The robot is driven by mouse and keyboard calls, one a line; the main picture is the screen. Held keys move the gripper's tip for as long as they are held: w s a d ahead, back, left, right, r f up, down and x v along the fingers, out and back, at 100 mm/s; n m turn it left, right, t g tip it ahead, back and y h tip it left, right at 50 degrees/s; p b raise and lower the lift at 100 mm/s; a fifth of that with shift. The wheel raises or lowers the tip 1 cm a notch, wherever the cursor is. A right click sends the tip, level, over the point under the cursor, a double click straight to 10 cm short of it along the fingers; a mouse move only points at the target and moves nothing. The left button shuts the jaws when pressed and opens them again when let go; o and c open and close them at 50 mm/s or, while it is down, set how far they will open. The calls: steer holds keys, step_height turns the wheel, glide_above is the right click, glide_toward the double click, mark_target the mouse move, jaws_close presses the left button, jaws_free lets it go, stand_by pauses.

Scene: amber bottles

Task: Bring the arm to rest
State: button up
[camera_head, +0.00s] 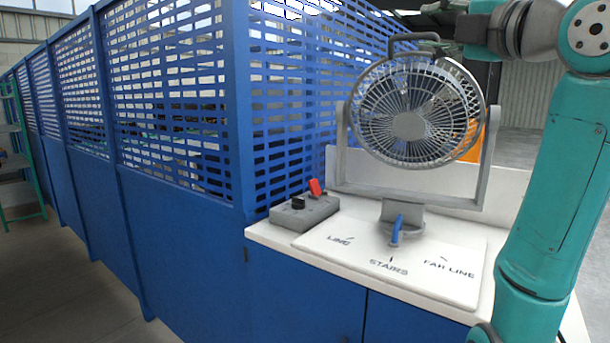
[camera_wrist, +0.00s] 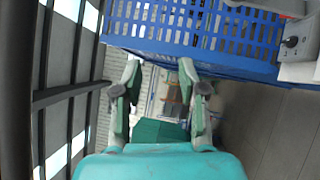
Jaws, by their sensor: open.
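My gripper (camera_wrist: 160,72) shows in the wrist view with its two fingers spread apart. Nothing is between the fingertips; a blurred background shows through the gap. In the head view my teal arm rises along the right side and bends left at the top. Its wrist end is at the top right, above and beside the grey desk fan (camera_head: 410,118). The fingers are hard to make out there.
A white-topped blue cabinet (camera_head: 262,234) carries the fan, a grey switch box (camera_head: 305,211) with a red switch, and a blue lever (camera_head: 397,228) on a labelled plate (camera_head: 440,284). A blue slatted fence (camera_head: 180,190) runs left. Grey floor lies at lower left.

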steer(key=w+d+f+m+h, duration=0.1)
steer(key=w+f+m, duration=0.3)
steer(key=f, duration=1)
steer(key=w+f+m+h, duration=0.1)
steer(key=w+f+m, duration=0.25)
steer(key=f, duration=1.05)
steer(key=s+f+m+h, duration=0.2)
steer(key=s+f+m, duration=0.2)
steer(key=f, duration=0.9)
steer(key=s+f+m+h, duration=0.1)
steer(key=s+f+m, duration=0.25)
steer(key=f, duration=1.05)
steer(key=s+f+m+g+h, duration=0.1)
steer(key=s+f+m, duration=0.1)
steer(key=s+f, duration=0.8)
steer(key=s+f+m+g+h, duration=0.1)
steer(key=s+f+m, duration=0.2)
steer(key=s+f, duration=0.7)
steer(key=s+a+r+m+g, duration=0.1)
steer(key=s, duration=1.3)
steer(key=s+a+r+m+g, duration=0.1)
steer(key=s+m, duration=0.1)
steer(key=s, duration=1.3)
steer(key=shift+r+m, duration=0.3)
